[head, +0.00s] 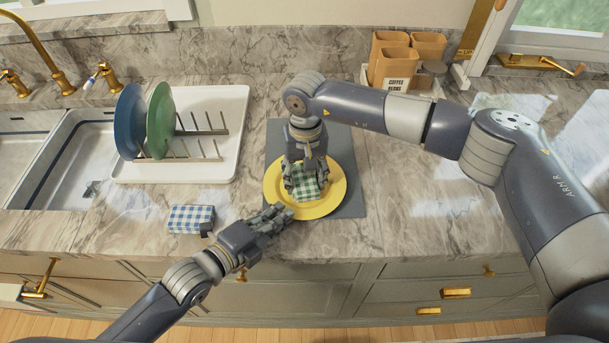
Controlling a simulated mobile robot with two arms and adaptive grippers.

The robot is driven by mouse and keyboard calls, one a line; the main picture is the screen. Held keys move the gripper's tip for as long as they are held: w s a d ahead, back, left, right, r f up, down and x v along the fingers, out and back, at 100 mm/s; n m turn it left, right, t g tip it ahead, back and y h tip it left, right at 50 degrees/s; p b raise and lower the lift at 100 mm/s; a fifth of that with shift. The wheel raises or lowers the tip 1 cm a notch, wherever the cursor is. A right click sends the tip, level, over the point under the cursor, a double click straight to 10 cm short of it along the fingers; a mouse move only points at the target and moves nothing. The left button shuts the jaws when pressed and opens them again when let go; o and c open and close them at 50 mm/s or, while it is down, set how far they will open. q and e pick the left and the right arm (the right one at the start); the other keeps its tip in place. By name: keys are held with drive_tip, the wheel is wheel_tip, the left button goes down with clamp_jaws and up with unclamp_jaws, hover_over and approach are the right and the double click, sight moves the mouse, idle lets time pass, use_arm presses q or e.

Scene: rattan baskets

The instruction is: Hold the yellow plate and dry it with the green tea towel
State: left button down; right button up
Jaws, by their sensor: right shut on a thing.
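The yellow plate (330,203) lies on a grey mat (347,150) on the marble counter. My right gripper (304,186) points down over the plate and is shut on the green checked tea towel (308,190), which is bunched on the plate's middle. My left gripper (282,213) is at the plate's lower-left rim. Its fingers overlap the rim in the head view; I cannot tell whether they are shut on it.
A blue checked cloth (191,218) lies folded at the left. A white dish rack tray (225,105) holds a blue plate (128,122) and a green plate (160,120). A sink (80,160) is further left. Orange canisters (398,68) stand at the back. The counter right of the mat is clear.

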sight(306, 190)
drive_tip(key=shift+s+a+f, duration=0.15)
drive_tip(key=shift+s+a, duration=0.45)
drive_tip(key=shift+s+d+f, duration=0.1)
drive_tip(key=shift+s+d, duration=0.65)
drive_tip(key=shift+s, duration=0.3)
drive_tip(key=shift+w+d+f, duration=0.15)
drive_tip(key=shift+w+d, duration=0.2)
drive_tip(key=shift+d, duration=0.05)
drive_tip(key=shift+w+d+r, duration=0.15)
drive_tip(key=shift+w+d, duration=0.05)
drive_tip(key=shift+w, duration=0.25)
drive_tip(key=shift+w+d+r, duration=0.1)
drive_tip(key=shift+w+d, duration=0.1)
drive_tip(key=shift+w, duration=0.25)
drive_tip(key=shift+w+a, duration=0.15)
drive_tip(key=shift+w, duration=0.15)
drive_tip(key=shift+a+r, duration=0.2)
drive_tip(key=shift+a, duration=0.15)
drive_tip(key=shift+s+a, duration=0.5)
drive_tip(key=shift+a, duration=0.2)
drive_tip(key=shift+a+r, duration=0.1)
drive_tip(key=shift+r, duration=0.05)
